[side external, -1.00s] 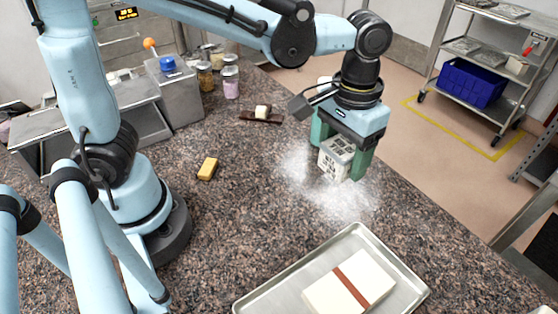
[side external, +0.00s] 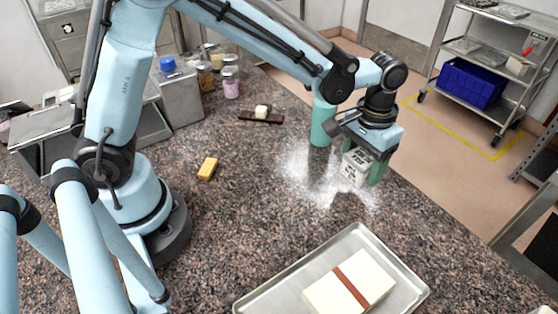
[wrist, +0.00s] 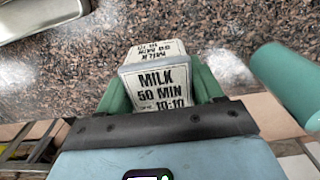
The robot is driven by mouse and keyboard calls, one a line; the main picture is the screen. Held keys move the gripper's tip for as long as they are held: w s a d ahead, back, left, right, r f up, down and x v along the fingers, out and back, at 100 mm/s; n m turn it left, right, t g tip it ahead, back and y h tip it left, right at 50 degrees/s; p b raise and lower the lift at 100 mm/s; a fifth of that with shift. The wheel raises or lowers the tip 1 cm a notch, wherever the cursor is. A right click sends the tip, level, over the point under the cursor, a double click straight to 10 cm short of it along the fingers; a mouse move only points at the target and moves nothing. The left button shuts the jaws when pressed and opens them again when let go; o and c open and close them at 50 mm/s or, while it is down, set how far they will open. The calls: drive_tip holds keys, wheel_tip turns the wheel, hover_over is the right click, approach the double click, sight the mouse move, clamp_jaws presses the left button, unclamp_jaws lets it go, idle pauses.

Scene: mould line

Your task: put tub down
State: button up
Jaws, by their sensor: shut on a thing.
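The tub (side external: 355,168) is a small pale box with black lettering. In the wrist view the tub (wrist: 166,90) reads "MILK 50 MIN 10:10" on its near face, with more lettering on the face beyond. My gripper (side external: 362,170) is shut on it, a green finger on either side; the gripper (wrist: 165,95) shows the same in the wrist view. The tub is near the counter's right edge, by a patch of white powder (side external: 318,175). I cannot tell whether its underside touches the counter (side external: 250,215).
A teal cylinder (side external: 321,125) stands close behind and left of the tub; it also shows in the wrist view (wrist: 285,85). A metal tray (side external: 262,296) with a pale banded block (side external: 345,285) lies in front. A yellow bar (side external: 208,168) lies left, with bare counter between.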

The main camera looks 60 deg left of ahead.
sight(358, 176)
drive_tip(key=shift+w+a+f, duration=0.15)
drive_tip(key=shift+w+f, duration=0.05)
drive_tip(key=shift+f, duration=1.95)
drive_tip(key=shift+f, duration=0.15)
drive_tip(key=o, duration=1.1)
